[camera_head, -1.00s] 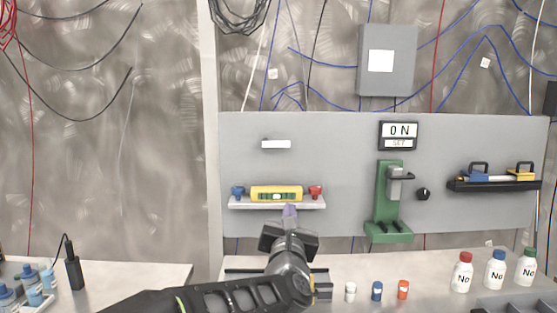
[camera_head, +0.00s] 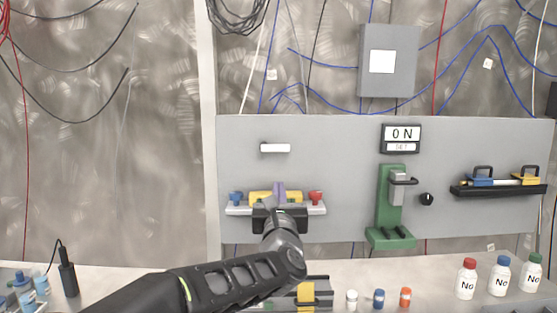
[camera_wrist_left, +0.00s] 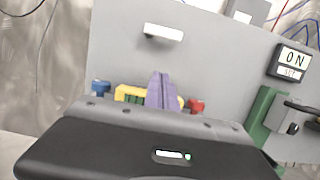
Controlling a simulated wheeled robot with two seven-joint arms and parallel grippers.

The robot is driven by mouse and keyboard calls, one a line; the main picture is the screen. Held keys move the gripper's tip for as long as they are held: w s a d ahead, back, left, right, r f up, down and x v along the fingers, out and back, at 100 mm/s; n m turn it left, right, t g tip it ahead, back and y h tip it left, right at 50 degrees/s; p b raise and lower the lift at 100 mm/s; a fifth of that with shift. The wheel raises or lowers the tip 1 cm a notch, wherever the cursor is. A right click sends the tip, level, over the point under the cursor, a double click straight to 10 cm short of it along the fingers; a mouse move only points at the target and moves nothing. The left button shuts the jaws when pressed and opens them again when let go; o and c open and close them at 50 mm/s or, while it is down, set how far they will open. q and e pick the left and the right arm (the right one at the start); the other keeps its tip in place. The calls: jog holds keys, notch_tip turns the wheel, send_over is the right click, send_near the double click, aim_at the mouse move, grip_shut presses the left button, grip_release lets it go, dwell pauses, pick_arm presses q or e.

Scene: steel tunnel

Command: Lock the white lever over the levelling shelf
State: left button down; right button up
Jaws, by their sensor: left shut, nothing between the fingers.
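The white lever (camera_head: 275,148) is a short horizontal bar on the grey panel, above the shelf; it also shows in the left wrist view (camera_wrist_left: 164,32). The levelling shelf (camera_head: 236,211) is a white ledge with a yellow spirit level (camera_head: 258,196) on it, a blue knob (camera_head: 236,198) at its left and a red knob (camera_head: 315,198) at its right. My left gripper (camera_head: 279,190) is shut and empty, its purple fingers in front of the yellow level and below the lever. In the left wrist view the fingers (camera_wrist_left: 161,88) hide part of the level. My right gripper is not in view.
Right of the shelf are a green stand (camera_head: 390,207), a black knob (camera_head: 427,199), an ON display (camera_head: 401,138) and a black rack (camera_head: 497,188). Small bottles stand on the bench below. The panel around the lever is clear.

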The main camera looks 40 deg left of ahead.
aim_at(274, 147)
pick_arm(q)
jog(key=w+a+r+p, duration=0.2)
jog(key=w+r, duration=0.1)
jog(key=w+a+r+p, duration=0.1)
jog(key=r+p, duration=0.1)
jog(key=shift+w+a+r, duration=0.25)
jog(key=shift+w+a, duration=0.05)
jog(key=shift+w, duration=0.1)
jog(key=shift+n+b, duration=0.4)
jog(key=shift+b, duration=0.15)
jog(key=shift+d+r+b, duration=0.1)
jog(key=shift+b, duration=0.2)
